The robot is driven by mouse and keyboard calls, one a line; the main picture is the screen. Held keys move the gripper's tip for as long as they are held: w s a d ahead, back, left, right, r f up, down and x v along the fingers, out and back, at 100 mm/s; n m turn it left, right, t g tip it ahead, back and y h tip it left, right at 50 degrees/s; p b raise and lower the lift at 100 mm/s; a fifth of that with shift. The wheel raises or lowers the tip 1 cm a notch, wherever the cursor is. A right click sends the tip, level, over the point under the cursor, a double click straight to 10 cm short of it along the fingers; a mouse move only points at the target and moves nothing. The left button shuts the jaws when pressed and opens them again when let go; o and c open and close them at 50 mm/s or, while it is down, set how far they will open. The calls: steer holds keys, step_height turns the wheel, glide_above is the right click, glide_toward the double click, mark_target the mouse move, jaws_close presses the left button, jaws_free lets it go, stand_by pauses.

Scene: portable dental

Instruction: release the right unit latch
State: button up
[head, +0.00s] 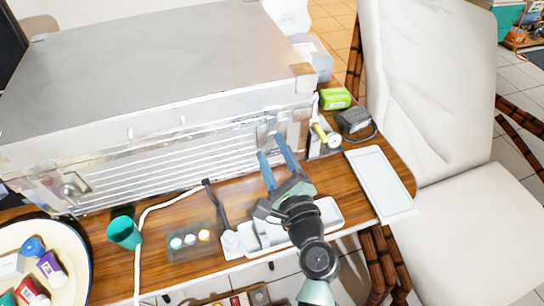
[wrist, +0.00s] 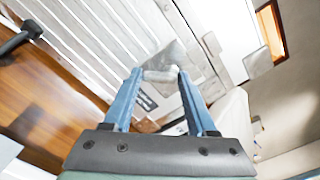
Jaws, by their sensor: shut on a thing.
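The portable dental unit is a large silver metal case (head: 150,75) with a slatted front, standing on the wooden table. Its right unit latch (head: 267,130) is a small metal fitting near the right end of the front face. In the wrist view the latch's pale grip piece (wrist: 160,75) sits between the blue fingertips. My gripper (head: 271,145) reaches the case front from below and is shut on this latch, with the fingers apart by its width. The fingers partly hide the latch in the head view. The left latch (head: 72,187) is on the front's left side.
A green box (head: 335,98), black adapter (head: 354,121) and white panel (head: 380,182) are at right, beside a white chair (head: 430,100).

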steer(key=shift+w+d+f+n+b, duration=0.1)
steer(key=shift+d+f+n+b, duration=0.05)
steer(key=shift+n+b, duration=1.05)
steer(key=shift+s+d+f+n+b, duration=0.15)
steer(key=shift+n+b, duration=0.5)
steer(key=shift+n, duration=0.95)
steer(key=shift+w+d+f+n+b, duration=0.1)
steer(key=shift+w+d+n+b, duration=0.05)
steer(key=shift+n+b, duration=1.05)
steer(key=shift+n, duration=0.4)
steer(key=o, duration=1.4)
steer(key=shift+r, duration=0.1)
steer(key=shift+c, duration=0.2)
steer(key=v, duration=1.3)
